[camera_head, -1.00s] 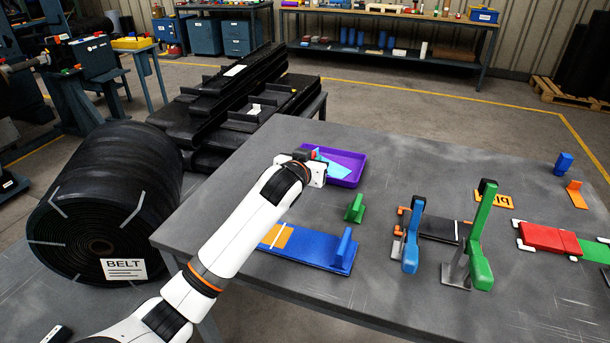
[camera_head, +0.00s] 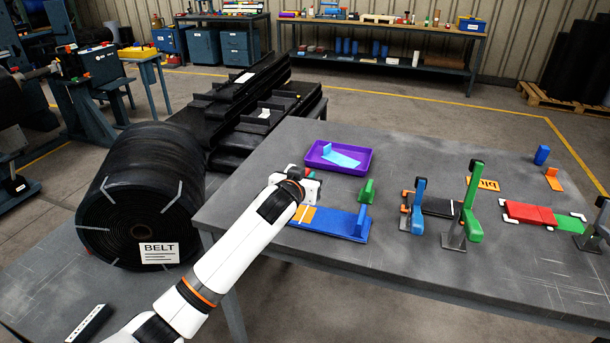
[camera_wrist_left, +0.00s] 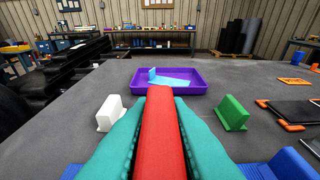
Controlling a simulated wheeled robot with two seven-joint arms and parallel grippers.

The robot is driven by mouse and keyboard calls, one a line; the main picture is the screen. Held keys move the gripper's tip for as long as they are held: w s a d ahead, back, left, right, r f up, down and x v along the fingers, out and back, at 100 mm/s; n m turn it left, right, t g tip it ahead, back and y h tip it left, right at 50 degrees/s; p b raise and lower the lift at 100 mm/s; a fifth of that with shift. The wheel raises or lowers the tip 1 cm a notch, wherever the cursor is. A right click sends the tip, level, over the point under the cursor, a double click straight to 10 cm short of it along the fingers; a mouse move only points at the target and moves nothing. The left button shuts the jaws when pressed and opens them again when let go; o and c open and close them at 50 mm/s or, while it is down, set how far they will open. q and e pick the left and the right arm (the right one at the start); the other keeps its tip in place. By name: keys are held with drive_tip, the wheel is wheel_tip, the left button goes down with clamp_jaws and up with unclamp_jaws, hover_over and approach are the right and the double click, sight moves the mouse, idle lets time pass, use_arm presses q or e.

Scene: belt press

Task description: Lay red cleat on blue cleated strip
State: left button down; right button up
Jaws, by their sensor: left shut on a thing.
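My left gripper (camera_head: 307,175) is shut on the red cleat (camera_wrist_left: 160,130). In the left wrist view its teal fingers (camera_wrist_left: 160,118) press both sides of the red cleat, which points away from the camera. The blue cleated strip (camera_head: 332,221) lies on the table, with an orange patch (camera_head: 306,213) near its left end and an upright blue cleat (camera_head: 361,219) at its right end. My gripper is above or just behind the strip's left end; the height gap is unclear. Blue parts also show in the wrist view's lower corners (camera_wrist_left: 262,171). My right gripper is out of view.
A purple tray (camera_head: 366,158) with a light blue piece stands behind. A green cleat (camera_head: 367,190) and a white cleat (camera_wrist_left: 109,113) stand nearby. Blue-handled (camera_head: 418,212) and green-handled (camera_head: 471,213) clamps stand to the right. A belt roll (camera_head: 140,200) is at left.

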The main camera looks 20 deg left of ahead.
sight(307, 210)
use_arm(q)
drive_tip(key=shift+w+f, duration=0.25)
drive_tip(key=shift+w, duration=0.3)
drive_tip(key=shift+s+r, duration=0.1)
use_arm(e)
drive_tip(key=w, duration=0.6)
use_arm(q)
drive_tip(key=shift+s+r+p, duration=0.1)
drive_tip(key=shift+p, duration=0.3)
wheel_tip(307, 210, down, 3)
drive_tip(key=shift+f+b, duration=0.2)
drive_tip(key=shift+b, duration=0.85)
drive_tip(key=shift+f+b, duration=0.75)
drive_tip(key=shift+f, duration=0.6)
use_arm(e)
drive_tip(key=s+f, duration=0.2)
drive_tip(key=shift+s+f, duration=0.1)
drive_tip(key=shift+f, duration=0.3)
use_arm(q)
drive_tip(key=shift+f+b, duration=0.65)
drive_tip(key=shift+f, duration=0.7)
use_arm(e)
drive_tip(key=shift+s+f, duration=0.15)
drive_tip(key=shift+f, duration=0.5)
use_arm(q)
drive_tip(key=c, duration=1.3)
unclamp_jaws()
